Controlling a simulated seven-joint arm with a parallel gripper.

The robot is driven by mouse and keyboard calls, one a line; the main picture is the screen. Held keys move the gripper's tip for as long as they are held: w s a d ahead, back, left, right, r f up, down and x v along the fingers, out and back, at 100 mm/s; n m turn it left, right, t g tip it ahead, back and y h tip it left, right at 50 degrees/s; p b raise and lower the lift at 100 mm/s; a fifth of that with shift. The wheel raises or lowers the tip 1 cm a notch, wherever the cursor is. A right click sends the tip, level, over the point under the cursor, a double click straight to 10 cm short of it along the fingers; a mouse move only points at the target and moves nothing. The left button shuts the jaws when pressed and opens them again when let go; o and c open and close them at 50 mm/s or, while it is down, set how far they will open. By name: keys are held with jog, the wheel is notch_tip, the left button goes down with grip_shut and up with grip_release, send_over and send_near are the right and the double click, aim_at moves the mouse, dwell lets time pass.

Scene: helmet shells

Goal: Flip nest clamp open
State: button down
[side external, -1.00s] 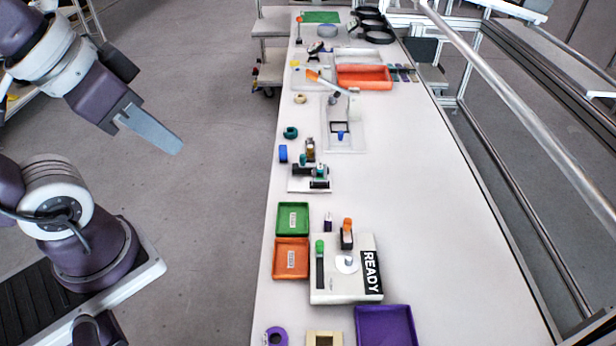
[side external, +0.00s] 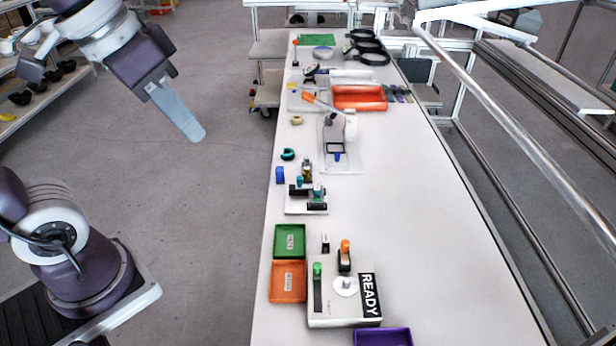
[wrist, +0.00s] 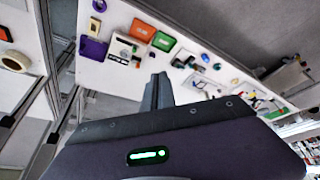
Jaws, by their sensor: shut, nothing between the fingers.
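My gripper (side external: 197,136) is shut and empty, raised over the floor left of the table; its fingers also show in the wrist view (wrist: 160,80). It is well apart from everything on the table. A white box marked READY (side external: 345,313) carries a green-topped upright (side external: 317,285), an orange-topped black part (side external: 345,255) and a round white knob (side external: 346,286). A small fixture with teal parts (side external: 306,198) lies between. I cannot tell which part is the nest clamp.
Green (side external: 289,241) and orange (side external: 288,282) trays lie left of the READY box, and a purple tray (side external: 383,337) in front. The right side of the table (side external: 440,230) is clear.

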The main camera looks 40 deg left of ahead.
jog(key=w+a+r+g, duration=0.2)
jog(key=w, duration=0.8)
jog(key=m+g+y, duration=0.1)
jog(key=m+g, duration=0.2)
jog(key=m, duration=0.2)
send_over(306, 187)
jog(key=d, duration=0.2)
notch_tip(306, 187, down, 13)
notch_tip(306, 187, down, 10)
jog(key=w+m+g+y, duration=0.1)
jog(key=w+m, duration=0.1)
jog(key=m, duration=0.1)
jog(key=shift+w+d+g+y, duration=0.3)
jog(key=shift+w+y, duration=0.05)
jog(key=shift+y, duration=0.05)
jog(key=x, duration=1)
